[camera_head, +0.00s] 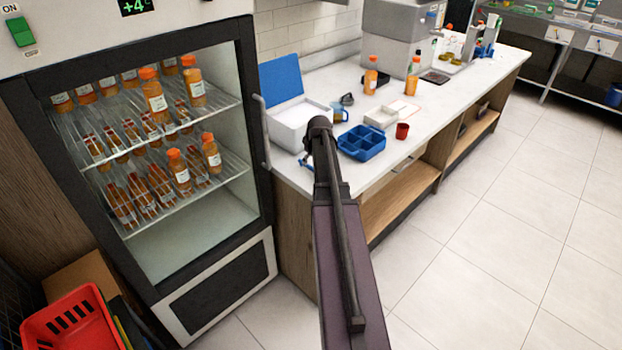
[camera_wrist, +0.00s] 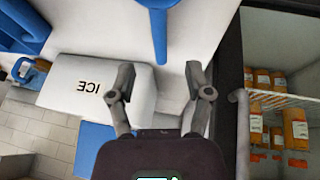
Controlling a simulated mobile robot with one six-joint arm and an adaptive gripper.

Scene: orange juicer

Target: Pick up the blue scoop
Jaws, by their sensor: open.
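The blue scoop (camera_wrist: 159,22) shows at the top middle of the wrist view, over the white counter, its broad part cut off by the frame edge. Its narrow handle points down toward my gripper (camera_wrist: 160,72). My gripper is open, one finger on each side of the handle's line, with nothing between them. The handle's end is just ahead of the fingertips; I cannot tell the height gap.
A white ICE box (camera_wrist: 95,85) with a raised blue lid (camera_head: 281,78) stands beside my gripper. A glass-front fridge with bottles (camera_head: 150,140) stands close at the left.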

